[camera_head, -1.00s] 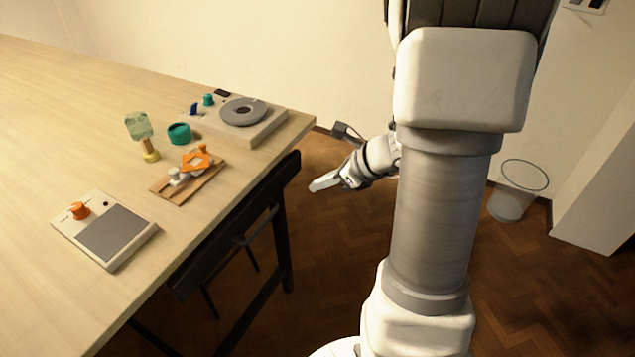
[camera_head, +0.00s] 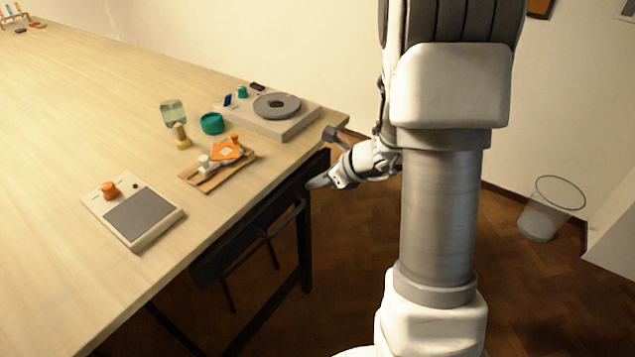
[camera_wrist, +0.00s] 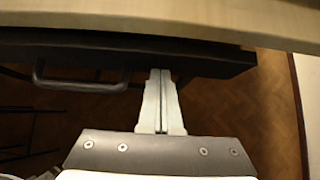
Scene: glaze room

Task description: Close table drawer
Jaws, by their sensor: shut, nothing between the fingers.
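The black drawer (camera_head: 250,225) hangs under the near edge of the wooden table (camera_head: 60,150). In the wrist view the drawer (camera_wrist: 205,57) spans much of the picture below the tabletop edge, with a bar handle (camera_wrist: 85,86) left of my fingers. The drawer front shows just past the table edge; I cannot tell exactly how far out it is. My gripper (camera_head: 313,184) is at the drawer's right part. In the wrist view my gripper (camera_wrist: 160,72) is shut and empty, its tips at the drawer front. Whether they touch it is unclear.
On the tabletop stand a grey wheel device (camera_head: 262,112), a teal cup (camera_head: 212,123), an orange-topped wooden jig (camera_head: 215,165) and a white box with an orange knob (camera_head: 135,212). Open floor lies beside the table.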

